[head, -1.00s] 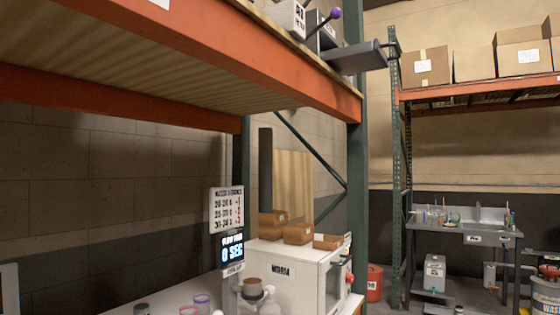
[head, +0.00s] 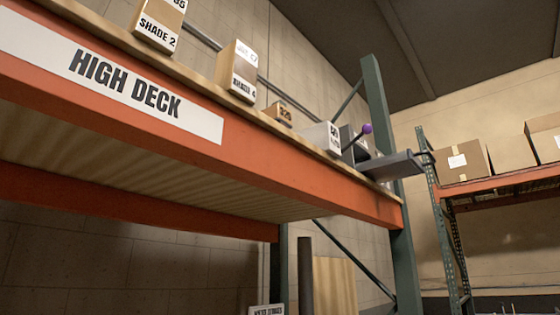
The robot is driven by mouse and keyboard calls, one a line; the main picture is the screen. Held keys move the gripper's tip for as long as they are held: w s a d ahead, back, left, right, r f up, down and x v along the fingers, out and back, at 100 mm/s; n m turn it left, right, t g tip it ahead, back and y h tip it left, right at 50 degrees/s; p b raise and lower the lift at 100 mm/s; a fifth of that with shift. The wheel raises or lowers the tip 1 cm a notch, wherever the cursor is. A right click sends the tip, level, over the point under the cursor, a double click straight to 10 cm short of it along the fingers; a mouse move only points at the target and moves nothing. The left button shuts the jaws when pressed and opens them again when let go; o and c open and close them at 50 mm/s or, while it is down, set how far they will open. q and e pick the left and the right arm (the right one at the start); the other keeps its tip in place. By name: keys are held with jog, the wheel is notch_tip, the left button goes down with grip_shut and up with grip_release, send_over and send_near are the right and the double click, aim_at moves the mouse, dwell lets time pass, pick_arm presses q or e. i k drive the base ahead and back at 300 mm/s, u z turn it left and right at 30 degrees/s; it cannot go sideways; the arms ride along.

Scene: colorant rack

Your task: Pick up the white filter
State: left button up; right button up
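I cannot make out a white filter in the head view. A small white box (head: 322,137) with dark lettering stands on the high shelf (head: 150,94), but I cannot tell what it is. Neither of my grippers is in view.
The shelf's orange beam reads "HIGH DECK". On it stand a "SHADE 2" box (head: 160,24), another shade box (head: 237,72), a small brown box (head: 279,114) and a grey device (head: 385,165) with a purple-knobbed lever (head: 366,129). Cartons (head: 463,160) sit on the right rack.

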aim_at(324, 135)
jog(key=u, duration=3.35)
jog(key=k, duration=1.45)
jog(key=z, duration=1.95)
